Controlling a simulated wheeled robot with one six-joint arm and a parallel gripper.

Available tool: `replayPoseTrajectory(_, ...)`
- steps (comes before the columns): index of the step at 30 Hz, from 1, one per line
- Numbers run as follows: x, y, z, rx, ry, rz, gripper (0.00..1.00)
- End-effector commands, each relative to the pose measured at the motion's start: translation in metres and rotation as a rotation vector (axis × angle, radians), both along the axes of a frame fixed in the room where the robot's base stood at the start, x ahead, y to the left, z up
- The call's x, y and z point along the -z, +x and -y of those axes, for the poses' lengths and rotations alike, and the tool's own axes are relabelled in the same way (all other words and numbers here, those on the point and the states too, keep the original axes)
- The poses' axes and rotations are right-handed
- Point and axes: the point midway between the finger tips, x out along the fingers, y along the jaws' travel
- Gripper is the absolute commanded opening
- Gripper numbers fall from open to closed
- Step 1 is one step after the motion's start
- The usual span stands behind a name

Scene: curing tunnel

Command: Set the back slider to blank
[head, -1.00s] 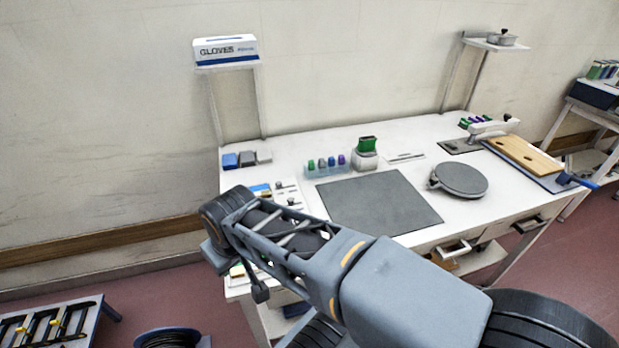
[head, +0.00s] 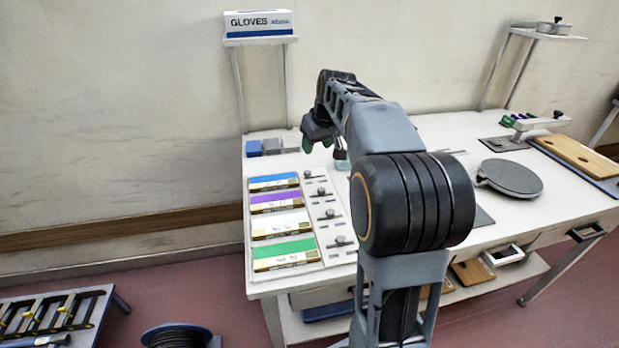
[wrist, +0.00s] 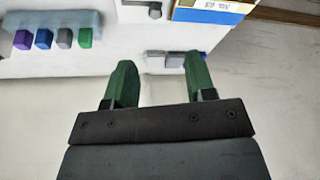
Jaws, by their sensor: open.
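The slider panel (head: 325,205) lies at the table's left end, with several dark-knobbed sliders in a column. The back slider (head: 307,174) is in the row of the blue card (head: 272,182); its marks are too small to read. In the wrist view a slider knob (wrist: 155,11) shows at the top edge, beside the blue-edged card (wrist: 208,14). My gripper (head: 323,150) is above the table behind the panel, partly hidden by my arm. In the wrist view my gripper (wrist: 160,66) has its green fingers apart with nothing between them.
Blue and grey blocks (head: 271,147) sit at the table's back left. A clear rack (wrist: 58,30) of coloured pieces stands near the panel. A glove box (head: 258,24) is on a raised shelf. A round grey plate (head: 511,178) is at right.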

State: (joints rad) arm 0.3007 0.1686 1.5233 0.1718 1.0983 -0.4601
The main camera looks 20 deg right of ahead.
Motion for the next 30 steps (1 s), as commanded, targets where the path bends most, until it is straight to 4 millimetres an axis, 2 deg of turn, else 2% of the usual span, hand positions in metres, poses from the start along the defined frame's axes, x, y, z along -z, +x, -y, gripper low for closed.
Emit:
replayPoseTrajectory(5, 0.018, 0.014, 0.009, -0.006, 0.000, 0.002, 0.50)
replayPoseTrajectory(21, 0.106, 0.050, 0.004, -0.006, -0.001, 0.003, 0.50)
replayPoseTrajectory(30, 0.127, 0.060, 0.002, -0.006, -0.001, 0.005, 0.50)
